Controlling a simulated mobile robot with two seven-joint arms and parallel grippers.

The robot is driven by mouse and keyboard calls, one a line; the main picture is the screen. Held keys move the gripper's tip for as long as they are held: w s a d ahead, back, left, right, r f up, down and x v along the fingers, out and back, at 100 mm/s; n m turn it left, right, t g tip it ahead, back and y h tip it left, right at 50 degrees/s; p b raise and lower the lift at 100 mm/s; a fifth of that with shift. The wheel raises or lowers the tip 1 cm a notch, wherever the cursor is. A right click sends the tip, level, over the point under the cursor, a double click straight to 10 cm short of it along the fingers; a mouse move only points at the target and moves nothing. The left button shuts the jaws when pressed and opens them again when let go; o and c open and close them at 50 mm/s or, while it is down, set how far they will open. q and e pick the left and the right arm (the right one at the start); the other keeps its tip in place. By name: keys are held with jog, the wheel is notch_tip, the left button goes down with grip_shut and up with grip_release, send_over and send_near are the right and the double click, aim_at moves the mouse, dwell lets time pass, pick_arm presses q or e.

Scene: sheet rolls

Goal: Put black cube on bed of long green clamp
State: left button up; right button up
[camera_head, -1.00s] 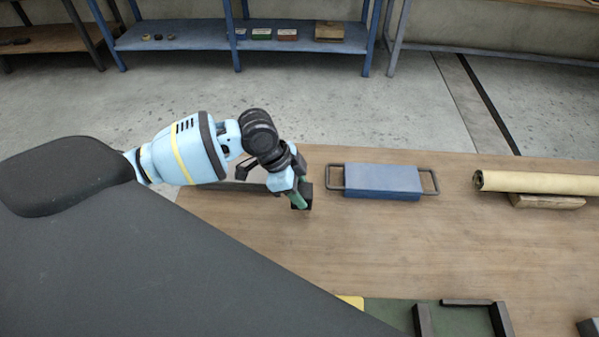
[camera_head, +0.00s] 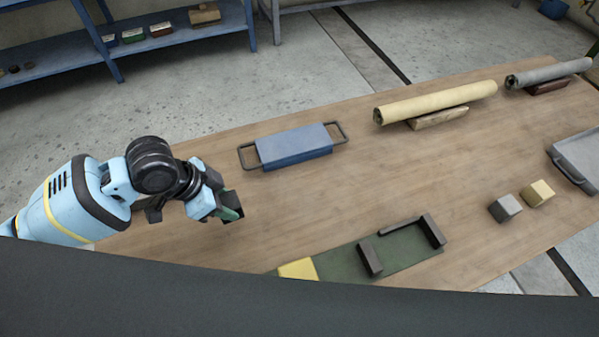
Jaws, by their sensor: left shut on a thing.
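My left gripper (camera_head: 229,207) is in the left of the view, over the left part of the table. It is shut on a small dark block that looks like the black cube (camera_head: 236,212), seen beside a green piece at the fingertips; the fingers hide much of it. The long green clamp (camera_head: 340,262) lies at the table's front edge, to the right of and nearer than the gripper. It has a flat green bed, dark upright jaws (camera_head: 369,259) and a yellow block (camera_head: 298,269) at its left end. My right gripper is not in view.
A blue block with handles (camera_head: 293,146) lies behind the gripper to the right. A yellow roll (camera_head: 435,101) and a grey roll (camera_head: 548,72) rest on supports. A grey cube (camera_head: 505,208), a yellowish cube (camera_head: 538,193) and a grey tray (camera_head: 580,160) are at right. The table's middle is clear.

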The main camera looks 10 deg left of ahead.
pick_arm(q)
jog(key=w+a+r+n+t+y, duration=0.2)
jog(key=w+r+n+y, duration=0.2)
jog(key=r+n, duration=0.8)
jog(key=shift+w+r, duration=0.6)
jog(key=shift+w, duration=0.3)
